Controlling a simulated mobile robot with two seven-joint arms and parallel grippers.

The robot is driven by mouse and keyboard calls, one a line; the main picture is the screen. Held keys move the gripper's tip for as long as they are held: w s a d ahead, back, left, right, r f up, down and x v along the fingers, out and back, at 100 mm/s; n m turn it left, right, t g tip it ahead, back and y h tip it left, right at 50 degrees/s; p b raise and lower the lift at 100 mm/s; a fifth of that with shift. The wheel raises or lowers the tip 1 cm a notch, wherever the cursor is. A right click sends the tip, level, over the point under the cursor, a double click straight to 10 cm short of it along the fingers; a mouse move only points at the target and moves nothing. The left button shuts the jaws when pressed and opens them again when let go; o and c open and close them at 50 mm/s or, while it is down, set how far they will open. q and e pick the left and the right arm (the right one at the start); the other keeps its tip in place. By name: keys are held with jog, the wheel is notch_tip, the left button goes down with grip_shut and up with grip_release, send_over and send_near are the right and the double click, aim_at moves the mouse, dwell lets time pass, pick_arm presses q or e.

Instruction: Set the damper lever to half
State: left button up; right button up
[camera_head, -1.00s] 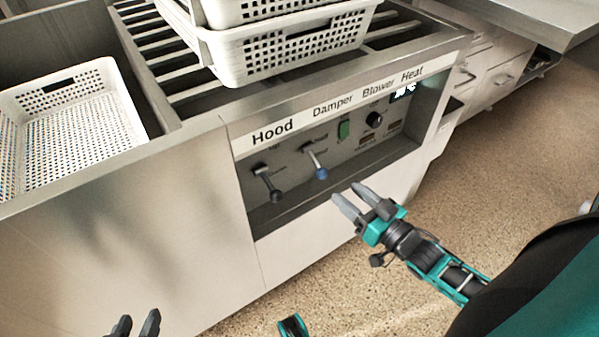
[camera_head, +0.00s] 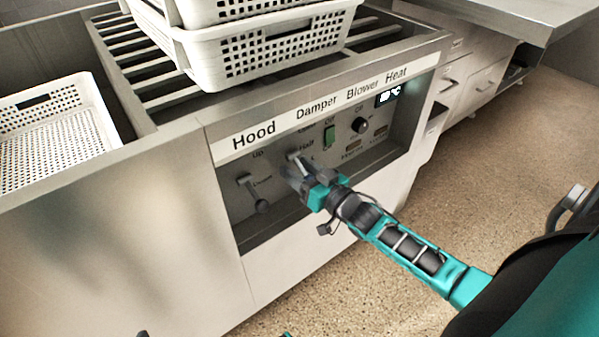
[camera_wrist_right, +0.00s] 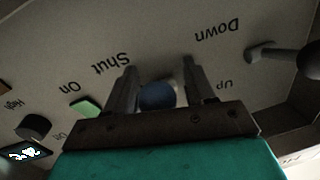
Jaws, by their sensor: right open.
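The damper lever's blue knob (camera_wrist_right: 157,97) shows in the right wrist view between the two fingers of my right gripper (camera_wrist_right: 160,85). The fingers are open, one on each side of the knob, and I cannot tell whether they touch it. In the head view my right gripper (camera_head: 298,170) is at the panel below the Damper label and hides most of the lever. The word "Half" (camera_head: 307,145) shows just above the fingers. Only a dark tip of my left gripper (camera_head: 142,334) shows at the bottom edge.
The hood lever (camera_head: 262,205) with a dark knob is left of my right gripper. A green switch (camera_head: 329,135) and a black dial (camera_head: 360,125) are to its right. The panel sits recessed under an overhanging edge. White perforated baskets (camera_head: 265,50) stand above.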

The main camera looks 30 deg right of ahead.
grip_shut()
dwell(0.6)
